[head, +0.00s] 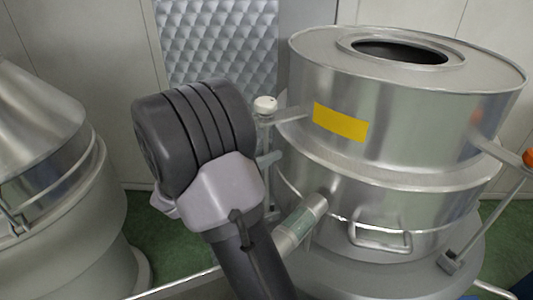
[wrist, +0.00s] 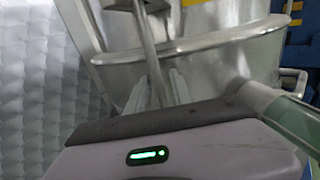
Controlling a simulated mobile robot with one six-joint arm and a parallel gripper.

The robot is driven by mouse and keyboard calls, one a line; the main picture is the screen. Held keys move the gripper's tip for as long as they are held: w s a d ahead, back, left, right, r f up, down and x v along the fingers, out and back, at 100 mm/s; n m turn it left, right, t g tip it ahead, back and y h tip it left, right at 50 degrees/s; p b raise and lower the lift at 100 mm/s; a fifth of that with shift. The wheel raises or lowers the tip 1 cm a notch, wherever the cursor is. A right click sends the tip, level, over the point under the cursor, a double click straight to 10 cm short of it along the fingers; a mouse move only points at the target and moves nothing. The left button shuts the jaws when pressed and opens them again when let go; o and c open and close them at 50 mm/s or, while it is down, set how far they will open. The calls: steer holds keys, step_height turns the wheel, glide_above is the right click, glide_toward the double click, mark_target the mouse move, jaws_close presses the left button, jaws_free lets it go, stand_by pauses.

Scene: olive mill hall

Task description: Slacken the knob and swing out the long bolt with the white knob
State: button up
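The white knob (head: 265,104) sits at the top of the long bolt (head: 267,140), on the left side of the steel vessel (head: 420,185). The bolt stands upright at a lug beside the yellow label. In the wrist view the bolt's rod (wrist: 148,45) runs down in front of the vessel's flange; the knob is out of that view. My gripper (wrist: 158,90) shows two pale fingers, apart, with the lower rod in line between them. I cannot tell whether they touch it. In the head view my wrist hides the fingers.
An orange knob (head: 530,158) on another bolt is at the vessel's right. A handle (head: 380,240) and a pipe with a greenish sleeve (head: 301,222) stick out low at the front. A second steel machine (head: 50,190) stands at left. A quilted metal panel (head: 218,45) is behind.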

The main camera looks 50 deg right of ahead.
jaws_close()
stand_by(1.2)
